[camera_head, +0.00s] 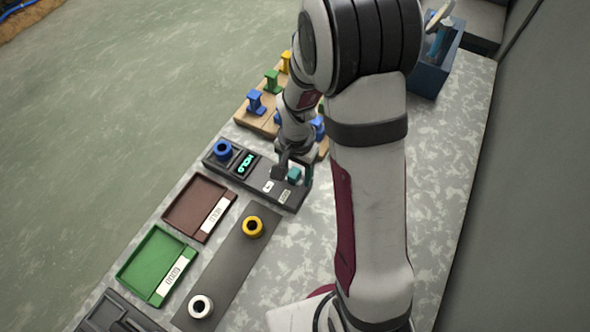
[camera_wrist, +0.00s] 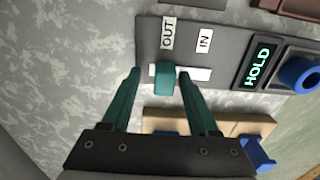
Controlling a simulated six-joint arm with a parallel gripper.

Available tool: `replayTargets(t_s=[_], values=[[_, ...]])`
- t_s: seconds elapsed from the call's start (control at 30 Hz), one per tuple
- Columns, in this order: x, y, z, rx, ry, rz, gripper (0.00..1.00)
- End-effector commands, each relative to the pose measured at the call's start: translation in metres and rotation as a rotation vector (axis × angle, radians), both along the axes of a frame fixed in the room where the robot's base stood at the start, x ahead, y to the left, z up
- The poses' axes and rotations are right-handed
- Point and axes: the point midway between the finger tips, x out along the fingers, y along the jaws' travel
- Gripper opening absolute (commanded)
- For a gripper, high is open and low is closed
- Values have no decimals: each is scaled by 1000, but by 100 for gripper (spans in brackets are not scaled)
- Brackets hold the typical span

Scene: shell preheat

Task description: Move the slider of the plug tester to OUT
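The plug tester (camera_head: 232,170) is a dark grey box on the bench. Its display (camera_wrist: 258,67) reads HOLD, and a blue ring-shaped plug (camera_wrist: 300,75) sits at one end. The slider (camera_wrist: 165,78) is a teal knob in a white slot (camera_wrist: 200,74). In the wrist view it stands at the slot's left end, in line with the OUT label (camera_wrist: 167,34); the IN label (camera_wrist: 204,40) is to the right. My gripper (camera_wrist: 159,74) is open, with one teal finger on each side of the knob. A gap shows on the left; contact on the right cannot be told.
A brown tray (camera_head: 180,216) and a green tray (camera_head: 140,272) lie beside the tester. A dark strip (camera_head: 228,262) carries a yellow ring (camera_head: 253,226) and a white ring (camera_head: 201,306). A wooden rack (camera_head: 246,116) with coloured pieces stands behind. A blue bin (camera_head: 428,78) is farther back.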

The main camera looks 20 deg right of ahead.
Motion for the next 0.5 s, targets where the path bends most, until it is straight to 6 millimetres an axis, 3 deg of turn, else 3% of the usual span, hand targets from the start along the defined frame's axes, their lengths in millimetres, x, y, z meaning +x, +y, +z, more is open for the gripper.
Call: replayTargets(t_s=[0.27, 0.37, 0.5], values=[[1, 1, 3, 1, -2, 1, 60], [2, 1, 16, 0, -6, 1, 60], [2, 1, 53, 0, -8, 1, 60]])
